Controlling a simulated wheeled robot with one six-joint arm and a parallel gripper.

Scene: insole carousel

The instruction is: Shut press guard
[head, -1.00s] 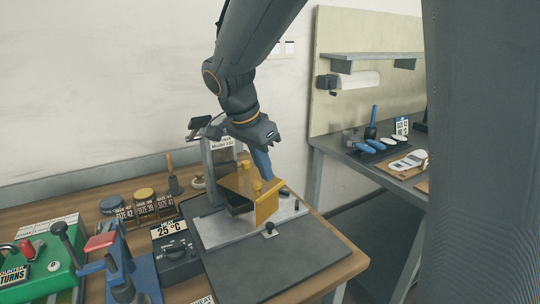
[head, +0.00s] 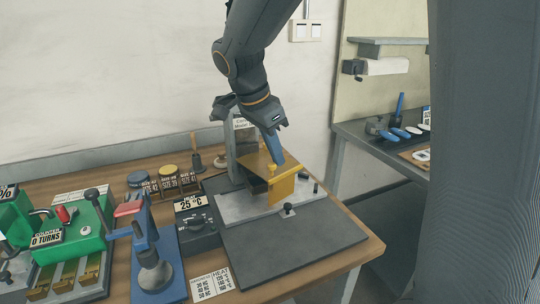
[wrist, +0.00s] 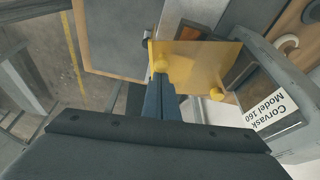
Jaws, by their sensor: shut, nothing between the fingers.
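The press guard (head: 284,188) is a yellow, partly see-through cover with round yellow knobs, on the front of the press at the bench's right. In the wrist view the guard (wrist: 200,66) spans the upper middle, with one knob right at my fingertips. My gripper (head: 279,161) is shut and empty, its blue fingers pointing down at the guard's right side. In the wrist view my gripper (wrist: 160,78) reaches that knob; I cannot tell whether they touch. The grey press column (head: 242,145) stands behind the guard. A dark block shows under the guard.
A dark mat (head: 295,250) lies clear in front of the press. The heat box (head: 195,228), a blue hand tool (head: 148,250) and a green machine (head: 75,240) stand to the left. Another table (head: 385,145) is at the right, beyond a gap.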

